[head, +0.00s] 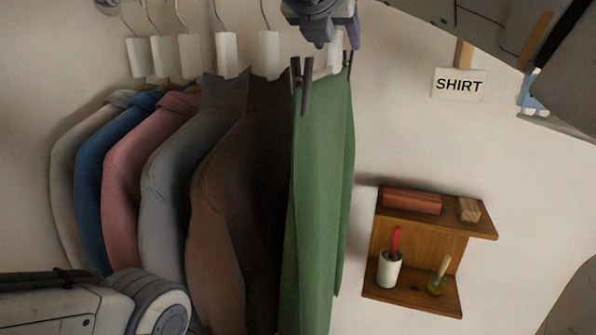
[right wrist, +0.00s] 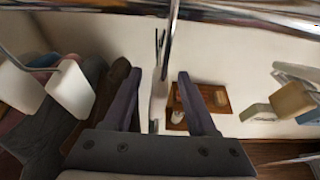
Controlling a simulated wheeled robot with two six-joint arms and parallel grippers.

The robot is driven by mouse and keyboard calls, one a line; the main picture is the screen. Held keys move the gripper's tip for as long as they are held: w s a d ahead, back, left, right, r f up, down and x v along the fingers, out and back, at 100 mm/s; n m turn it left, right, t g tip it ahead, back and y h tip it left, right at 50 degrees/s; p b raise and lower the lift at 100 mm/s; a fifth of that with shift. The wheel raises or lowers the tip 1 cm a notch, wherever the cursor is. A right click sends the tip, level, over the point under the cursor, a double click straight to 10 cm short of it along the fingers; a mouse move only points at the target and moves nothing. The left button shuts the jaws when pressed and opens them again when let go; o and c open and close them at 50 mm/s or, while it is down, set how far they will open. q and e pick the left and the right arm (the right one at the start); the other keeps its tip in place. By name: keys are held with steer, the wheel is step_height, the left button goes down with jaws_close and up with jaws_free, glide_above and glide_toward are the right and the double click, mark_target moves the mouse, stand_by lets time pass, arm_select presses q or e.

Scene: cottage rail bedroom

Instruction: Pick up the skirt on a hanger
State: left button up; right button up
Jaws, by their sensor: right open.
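The green skirt (head: 321,190) hangs at the right end of the row of clothes, held at its waist by dark clips on a hanger. A white tag sits at the hanger's hook, partly hidden by my right gripper (head: 336,36). That gripper is at the top of the head view, just above the skirt's clips. In the right wrist view its two fingers (right wrist: 158,78) are apart, with a thin metal hook and dark clips showing in line with the gap. I cannot tell whether the fingers touch the hook. The skirt's cloth is not clear there. My left gripper is out of view.
Brown (head: 218,200), grey (head: 168,195), pink (head: 130,175), blue and cream garments hang close to the left. A metal rail (right wrist: 240,14) crosses the top of the right wrist view. A SHIRT sign (head: 459,85) and a small wooden shelf (head: 415,295) are on the wall at right.

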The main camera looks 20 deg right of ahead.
jaws_close()
stand_by(1.4)
